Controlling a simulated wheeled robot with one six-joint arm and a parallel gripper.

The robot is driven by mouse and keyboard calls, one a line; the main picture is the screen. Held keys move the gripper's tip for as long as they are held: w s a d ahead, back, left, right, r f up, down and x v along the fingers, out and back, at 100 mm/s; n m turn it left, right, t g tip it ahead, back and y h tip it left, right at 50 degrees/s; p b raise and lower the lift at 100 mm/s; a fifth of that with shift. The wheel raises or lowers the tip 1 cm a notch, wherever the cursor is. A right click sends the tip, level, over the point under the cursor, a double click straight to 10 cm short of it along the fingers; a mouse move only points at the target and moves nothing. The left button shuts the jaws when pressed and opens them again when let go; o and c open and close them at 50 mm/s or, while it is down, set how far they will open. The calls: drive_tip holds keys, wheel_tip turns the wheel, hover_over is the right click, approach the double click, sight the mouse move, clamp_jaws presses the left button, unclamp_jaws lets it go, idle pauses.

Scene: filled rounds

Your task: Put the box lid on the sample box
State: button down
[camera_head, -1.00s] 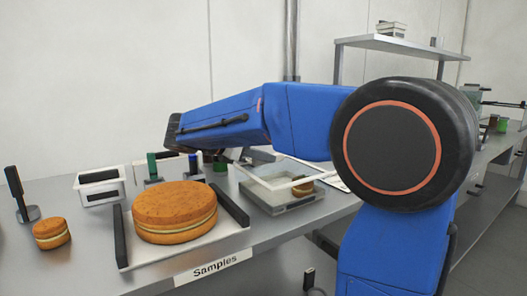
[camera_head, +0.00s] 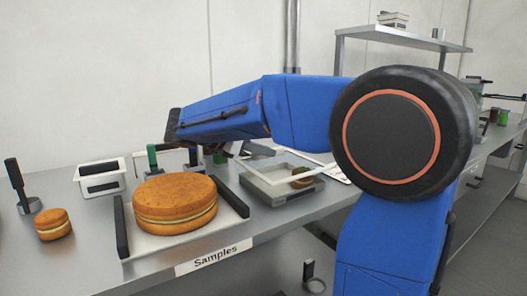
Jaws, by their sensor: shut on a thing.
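The sample box (camera_head: 262,191) is a clear, low, open box on the bench, right of the big round cake. A small filled round (camera_head: 301,180) shows inside it at its right side. The box lid (camera_head: 302,174) is a clear panel with a pale rim. It is above the box, slightly tilted and shifted to the right, with its right corner past the box edge. My gripper (camera_head: 235,149) is at the lid's left back edge, shut on it. Its fingers are mostly hidden by my blue arm. I cannot tell whether lid and box touch.
A big filled round (camera_head: 174,200) sits on a white tray (camera_head: 150,247) with black side bars. A small filled round (camera_head: 53,224) and a black-handled tool (camera_head: 20,186) are at left. A white bin (camera_head: 101,176) and a green-handled tool (camera_head: 152,158) stand behind.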

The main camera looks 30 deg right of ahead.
drive_tip(key=shift+f, duration=0.25)
idle(0.4)
drive_tip(key=c, duration=1.1)
unclamp_jaws()
drive_tip(key=shift+r, duration=0.1)
drive_tip(key=shift+r, duration=3.4)
